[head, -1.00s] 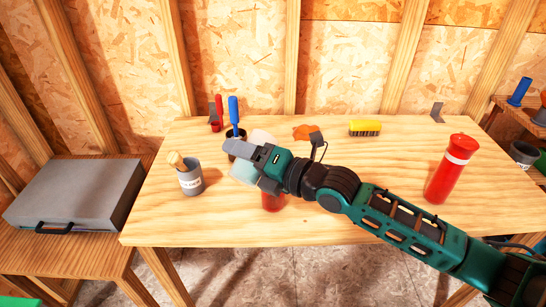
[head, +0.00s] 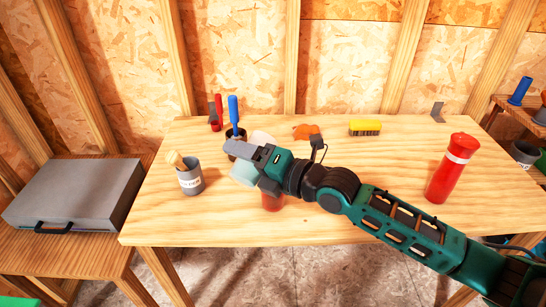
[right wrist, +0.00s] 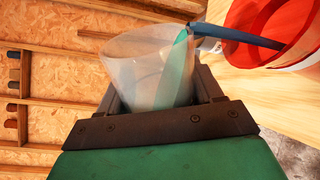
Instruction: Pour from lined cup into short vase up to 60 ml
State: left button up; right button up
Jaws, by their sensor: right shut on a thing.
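My right gripper (head: 262,160) is shut on the lined cup (right wrist: 140,65), a translucent cup that also shows pale around the jaws in the head view (head: 243,174). It is held tilted above the table, with teal liquid (right wrist: 178,70) along one side. A blue stream (right wrist: 240,36) runs from its rim into the open mouth of a red vessel with a pale band, which appears to be the short vase (right wrist: 300,25). In the head view the vase (head: 272,203) stands below my gripper, mostly hidden by it. Its fill level and the cup's lines are not readable. My left gripper is out of view.
A grey pot with a brush (head: 190,181) stands left of the cup. A dark holder with a blue-handled tool (head: 234,110) is close behind the gripper. A red bottle (head: 452,168) stands right, and a yellow brush (head: 365,127) lies behind. The front of the table is clear.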

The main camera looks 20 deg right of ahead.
jog(key=shift+f, duration=0.15)
jog(key=shift+f+m+b, duration=0.45)
jog(key=shift+m, duration=0.05)
dwell(0.9)
jog(key=shift+r+n+p, duration=0.3)
jog(key=shift+r+p, duration=0.15)
jog(key=shift+r, duration=0.1)
jog(key=shift+r+n, duration=0.35)
jog(key=shift+n, duration=0.35)
jog(key=shift+f+n, duration=0.3)
jog(key=shift+f, duration=0.05)
jog(key=shift+f, duration=0.1)
